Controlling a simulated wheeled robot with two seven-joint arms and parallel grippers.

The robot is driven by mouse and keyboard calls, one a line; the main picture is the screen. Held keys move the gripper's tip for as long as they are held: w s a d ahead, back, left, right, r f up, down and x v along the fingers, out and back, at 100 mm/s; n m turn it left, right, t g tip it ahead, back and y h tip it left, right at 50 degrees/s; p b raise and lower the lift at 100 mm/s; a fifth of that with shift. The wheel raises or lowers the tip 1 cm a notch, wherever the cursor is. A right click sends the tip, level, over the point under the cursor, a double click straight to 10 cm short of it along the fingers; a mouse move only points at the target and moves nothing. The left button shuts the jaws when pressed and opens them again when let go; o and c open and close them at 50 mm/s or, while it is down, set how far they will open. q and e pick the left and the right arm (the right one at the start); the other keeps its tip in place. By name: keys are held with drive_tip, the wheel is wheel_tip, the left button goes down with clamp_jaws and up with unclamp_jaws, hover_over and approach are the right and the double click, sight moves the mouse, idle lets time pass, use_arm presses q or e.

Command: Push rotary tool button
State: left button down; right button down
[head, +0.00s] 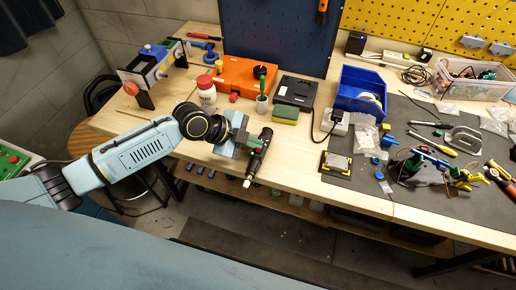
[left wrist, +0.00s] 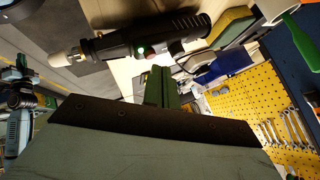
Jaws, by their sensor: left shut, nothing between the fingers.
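The rotary tool (head: 258,157) is a dark, slim body with a pale tip, lying near the front edge of the wooden bench with its tip end toward the edge. In the left wrist view the rotary tool (left wrist: 175,34) spans the top, its tip at the left. A small green spot (left wrist: 141,51), apparently the button, shows on its side. My left gripper (head: 244,142) is beside the tool in the head view. In the left wrist view its green fingers (left wrist: 161,80) are together and empty, close to the tool; contact cannot be told. My right gripper is not in view.
A green-yellow sponge (head: 285,115), a white cup (head: 262,105) and a black box (head: 296,91) stand behind the tool. An orange case (head: 240,76) and a white bottle (head: 206,88) are further left. A blue bin (head: 360,88) stands right. Bare wood lies right of the tool.

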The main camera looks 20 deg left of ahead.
use_arm(q)
drive_tip(key=shift+f+b, duration=0.3)
drive_tip(key=shift+f, duration=0.25)
idle(0.4)
drive_tip(key=shift+r+p, duration=0.35)
drive_tip(key=shift+r, duration=0.25)
drive_tip(key=shift+r, duration=0.1)
wheel_tip(320, 180, up, 6)
drive_tip(key=p, duration=0.4)
drive_tip(key=shift+p, duration=0.35)
